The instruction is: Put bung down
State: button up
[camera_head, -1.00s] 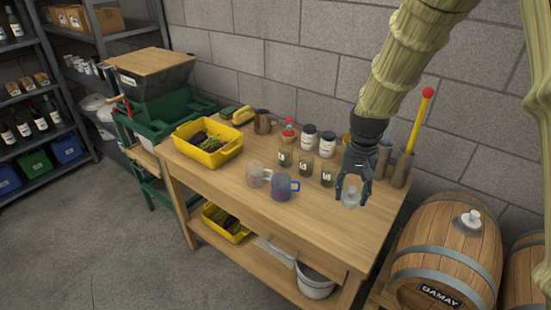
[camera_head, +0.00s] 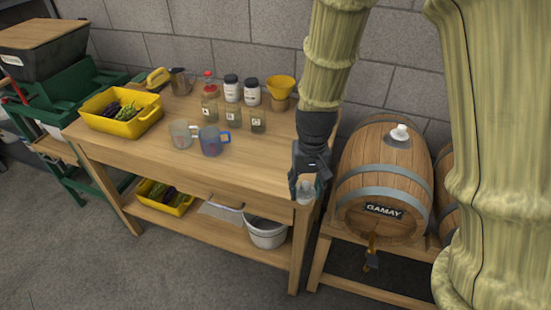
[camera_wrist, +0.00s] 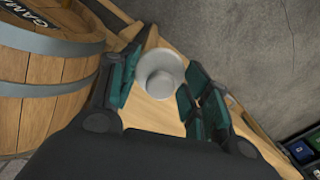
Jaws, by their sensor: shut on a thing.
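My gripper (camera_head: 306,190) is shut on a pale, translucent bung (camera_head: 306,195) and holds it at the fingertips. In the head view they appear over the right front corner of the wooden workbench (camera_head: 255,170); I cannot tell the exact height. In the wrist view the bung (camera_wrist: 158,75) shows as a round pale cap between the teal finger pads (camera_wrist: 155,90), with the bench wood behind it. A similar white bung (camera_head: 399,132) sits on top of the GAMAY barrel (camera_head: 372,190), to the right of my gripper.
The bench's front right stretch is bare. A white bucket (camera_head: 266,232) stands below.

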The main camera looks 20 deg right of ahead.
jog(key=w, duration=0.4)
jog(key=w+a+p, duration=0.1)
jog(key=w, duration=0.3)
jog(key=w+f+p, duration=0.1)
jog(key=w, duration=0.3)
jog(key=shift+w+a, duration=0.1)
jog(key=shift+a, duration=0.25)
jog(key=shift+w+f, duration=0.2)
jog(key=shift+f+p, duration=0.7)
jog(key=shift+f, duration=0.95)
jog(key=o, duration=1)
jog(key=shift+f, duration=0.1)
notch_tip(320, 180, up, 12)
jog(key=shift+r+b, duration=0.15)
jog(key=shift+b, duration=0.65)
